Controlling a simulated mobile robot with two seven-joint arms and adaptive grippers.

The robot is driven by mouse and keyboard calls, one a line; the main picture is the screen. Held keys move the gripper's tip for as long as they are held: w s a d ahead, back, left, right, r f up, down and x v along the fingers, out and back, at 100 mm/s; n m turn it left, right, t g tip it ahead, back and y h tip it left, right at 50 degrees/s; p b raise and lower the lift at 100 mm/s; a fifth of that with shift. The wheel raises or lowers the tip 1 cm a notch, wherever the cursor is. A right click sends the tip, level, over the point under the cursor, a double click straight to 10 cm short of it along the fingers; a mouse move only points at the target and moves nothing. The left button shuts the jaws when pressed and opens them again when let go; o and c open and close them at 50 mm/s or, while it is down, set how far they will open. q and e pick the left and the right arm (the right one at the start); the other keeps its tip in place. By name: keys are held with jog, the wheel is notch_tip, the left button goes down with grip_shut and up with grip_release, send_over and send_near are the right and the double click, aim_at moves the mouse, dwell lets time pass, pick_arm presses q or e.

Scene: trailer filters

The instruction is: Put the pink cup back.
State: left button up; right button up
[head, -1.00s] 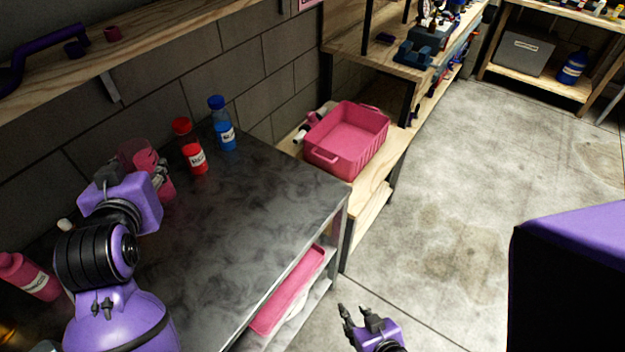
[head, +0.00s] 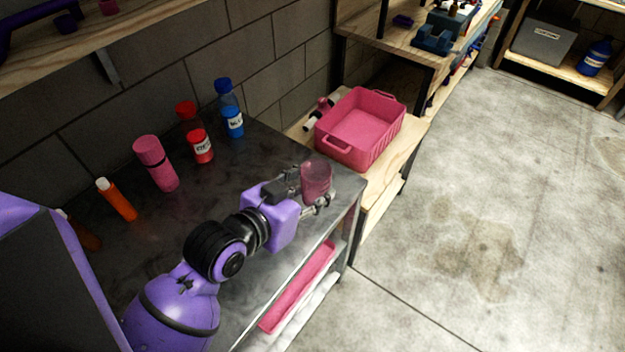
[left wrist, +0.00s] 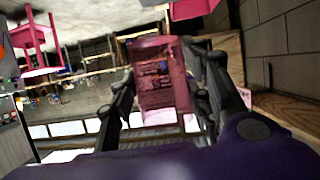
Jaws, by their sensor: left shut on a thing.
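The pink cup (head: 316,178) is see-through and held upright above the right end of the dark metal table (head: 262,163). My left gripper (head: 312,197) is shut on it, with a finger showing at either side. In the left wrist view the cup (left wrist: 163,80) sits between the two fingers of the left gripper (left wrist: 168,95). My right gripper does not show in either view now.
A pink tub (head: 362,125) stands on the wooden shelf right of the table. A pink tray (head: 300,288) lies below.

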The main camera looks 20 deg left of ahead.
pick_arm(q)
jog(key=w+a+f, duration=0.1)
jog(key=w+f, duration=0.1)
jog(key=w, duration=0.1)
jog(key=w+a+f, duration=0.2)
jog(key=w+f, duration=0.1)
jog(key=w, duration=0.1)
jog(key=w+a+f, duration=0.1)
jog(key=w+f, duration=0.2)
jog(key=w, duration=0.1)
jog(key=shift+a, duration=0.4)
jog(key=shift+w+a+f, duration=0.1)
jog(key=shift+w+f, duration=0.25)
jog(key=shift+w+a+f, duration=0.1)
jog(key=shift+w+f, duration=0.1)
jog(key=shift+f, duration=0.05)
notch_tip(320, 180, down, 3)
jog(key=shift+r+b, duration=0.15)
jog(key=shift+b, duration=0.15)
jog(key=shift+f, duration=0.25)
jog(key=shift+r, duration=0.15)
jog(key=shift+f, duration=0.25)
jog(key=o, duration=1.2)
jog(key=shift+o, duration=0.5)
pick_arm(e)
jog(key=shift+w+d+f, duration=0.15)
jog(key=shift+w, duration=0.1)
